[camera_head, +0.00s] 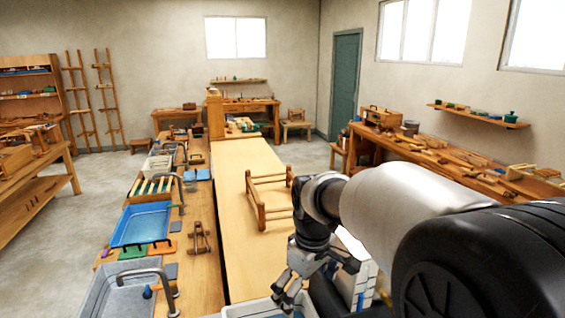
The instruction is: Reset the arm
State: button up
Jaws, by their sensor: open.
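My arm reaches in from the lower right of the head view and bends down at its wrist. My gripper (287,291) hangs at the bottom centre, pointing down. It is open, and I see nothing between its fingers. It is over or just in front of a pale bin (240,311) at the bottom edge; the exact gap cannot be told. A wooden stool frame (262,197) stands on the long light wooden table (236,240), beyond my gripper and just left of my wrist. My arm hides part of the table's right side.
Left of the table, a bench holds a grey sink (97,297), a blue tray (141,224) and curved taps. A white container (357,262) stands close behind my wrist. A cluttered workbench (440,163) runs along the right wall. The light table's near left part is clear.

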jog(key=s+d+m+t+b, duration=0.1)
jog(key=s+d+m, duration=0.3)
jog(key=s, duration=0.8)
jog(key=s+d+m+t+b, duration=0.2)
jog(key=s+d+m, duration=0.2)
jog(key=s, duration=0.9)
jog(key=shift+s+d+r+m, duration=0.15)
jog(key=shift+d+r+m, duration=0.15)
jog(key=shift+d, duration=0.25)
jog(key=shift+c, duration=0.4)
